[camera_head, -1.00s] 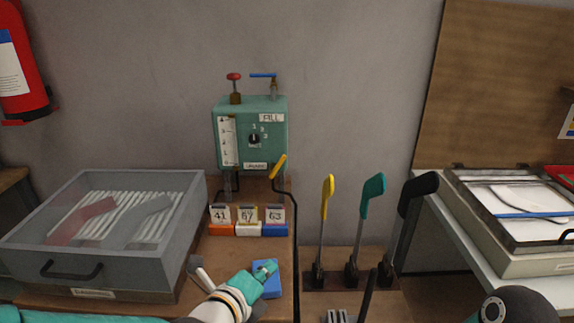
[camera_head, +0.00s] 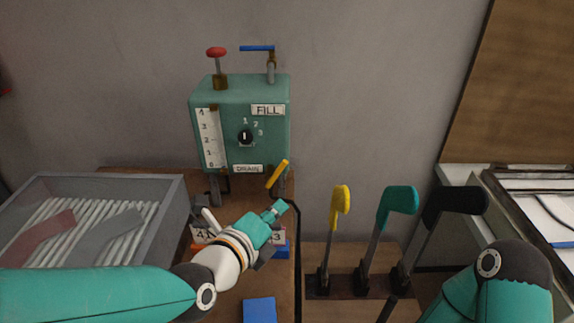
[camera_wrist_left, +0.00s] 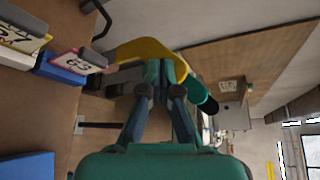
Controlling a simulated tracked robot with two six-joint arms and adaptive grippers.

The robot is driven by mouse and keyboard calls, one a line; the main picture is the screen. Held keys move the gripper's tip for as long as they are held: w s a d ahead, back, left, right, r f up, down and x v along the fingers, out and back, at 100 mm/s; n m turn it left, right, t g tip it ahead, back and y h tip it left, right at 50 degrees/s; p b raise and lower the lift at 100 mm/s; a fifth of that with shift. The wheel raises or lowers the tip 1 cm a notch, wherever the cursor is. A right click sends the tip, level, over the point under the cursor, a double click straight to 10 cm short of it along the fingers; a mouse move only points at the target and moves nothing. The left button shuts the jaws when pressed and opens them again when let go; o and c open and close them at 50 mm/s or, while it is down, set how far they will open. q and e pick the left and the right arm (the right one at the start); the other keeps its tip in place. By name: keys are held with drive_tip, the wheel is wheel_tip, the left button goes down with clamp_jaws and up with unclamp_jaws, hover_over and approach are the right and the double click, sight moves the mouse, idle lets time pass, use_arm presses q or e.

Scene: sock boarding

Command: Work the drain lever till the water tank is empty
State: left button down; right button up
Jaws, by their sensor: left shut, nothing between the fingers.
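The teal water tank (camera_head: 214,90) stands on legs at the back, with a dial and FILL and DRAIN labels. A white level gauge (camera_head: 208,135) is on its left; I cannot read the water level clearly. The yellow drain lever (camera_head: 278,173) slants up to the right below the tank's right side. My left gripper (camera_head: 280,208) is shut and empty, just below the drain lever and apart from it. Its fingers show in the left wrist view (camera_wrist_left: 163,80), with nothing between them. My right arm shows at lower right, but its gripper is out of view.
Number cards on coloured blocks (camera_head: 281,238) are partly hidden behind my left gripper. A blue block (camera_head: 259,310) lies nearer. A grey clear-lidded box (camera_head: 165,200) stands left. Yellow (camera_head: 341,200), teal (camera_head: 399,201) and black (camera_head: 455,201) handles stand upright to the right.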

sight(276, 171)
use_arm(q)
drive_tip(key=x, duration=1.1)
drive_tip(key=a, duration=0.1)
drive_tip(key=a+r, duration=0.1)
drive_tip(key=a+r+p, duration=0.1)
drive_tip(key=shift+w+a+r, duration=0.15)
drive_tip(key=shift+a+r, duration=0.1)
drive_tip(key=shift+a, duration=0.1)
use_arm(e)
drive_tip(key=shift+w+a+r, duration=0.15)
drive_tip(key=shift+w+r, duration=0.2)
drive_tip(key=shift+r, duration=0.1)
